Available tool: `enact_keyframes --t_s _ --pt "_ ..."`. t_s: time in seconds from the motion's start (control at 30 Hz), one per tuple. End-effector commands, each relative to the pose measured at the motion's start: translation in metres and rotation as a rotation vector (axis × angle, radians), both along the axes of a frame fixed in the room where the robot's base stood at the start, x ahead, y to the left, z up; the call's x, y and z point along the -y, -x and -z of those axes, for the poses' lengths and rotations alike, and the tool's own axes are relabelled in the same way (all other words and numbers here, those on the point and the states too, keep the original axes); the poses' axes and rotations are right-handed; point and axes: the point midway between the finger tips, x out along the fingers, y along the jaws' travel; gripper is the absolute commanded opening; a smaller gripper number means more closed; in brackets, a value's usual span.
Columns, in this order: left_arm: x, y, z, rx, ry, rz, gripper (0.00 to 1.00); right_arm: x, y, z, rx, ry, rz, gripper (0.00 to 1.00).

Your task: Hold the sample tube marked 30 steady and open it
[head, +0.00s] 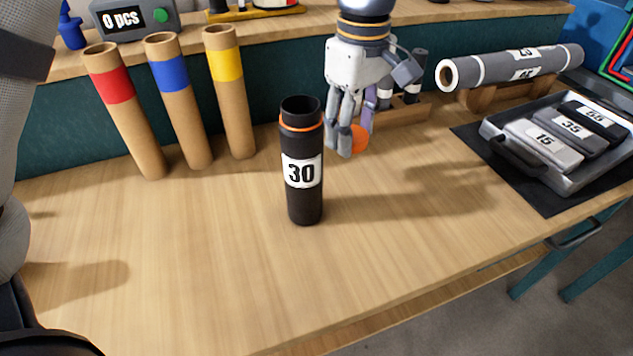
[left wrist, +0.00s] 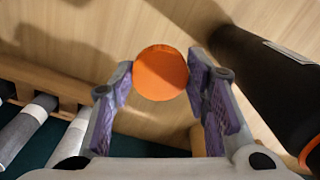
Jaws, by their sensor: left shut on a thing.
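The black sample tube marked 30 (head: 303,194) stands upright on the wooden table in the head view. Its top shows a dark open mouth, with an orange ring just below the rim. My left gripper (head: 350,138) is beside the tube, to its right and apart from it, fingers pointing down. It is shut on a round orange cap (head: 359,139), partly hidden by the fingers. In the left wrist view the cap (left wrist: 160,73) sits between the fingertips, and the black tube (left wrist: 262,72) is at the right. My right gripper is not in view.
Red-, blue- and yellow-banded cardboard tubes (head: 181,103) stand at the back left. A grey roll (head: 510,67) lies on a wooden rack at the back right. A grey tray (head: 553,170) with numbered blocks is at the right. The table's front middle is clear.

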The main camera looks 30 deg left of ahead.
Motion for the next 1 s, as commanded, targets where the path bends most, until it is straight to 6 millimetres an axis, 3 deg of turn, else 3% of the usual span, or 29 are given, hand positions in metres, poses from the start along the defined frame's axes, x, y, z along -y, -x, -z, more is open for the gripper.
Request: enact_keyframes --t_s 0.1,0.43,0.77,0.8,0.87,1.0 --pt "0.0 0.001 0.033 -0.008 0.001 0.0 0.09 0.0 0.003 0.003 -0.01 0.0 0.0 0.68" --pt "0.0 0.002 0.083 -0.004 0.001 0.0 0.09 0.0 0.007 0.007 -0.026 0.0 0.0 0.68" --pt "0.0 0.001 0.088 0.0 0.0 0.0 0.09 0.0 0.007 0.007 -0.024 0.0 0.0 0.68" --pt "0.0 0.001 0.089 0.001 0.0 0.0 0.47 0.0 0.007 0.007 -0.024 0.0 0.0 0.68" --pt "0.0 0.001 0.088 0.001 0.0 0.0 0.61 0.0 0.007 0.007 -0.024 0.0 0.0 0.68" --pt "0.0 0.001 0.088 0.001 0.0 0.0 0.63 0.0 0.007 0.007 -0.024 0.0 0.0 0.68"
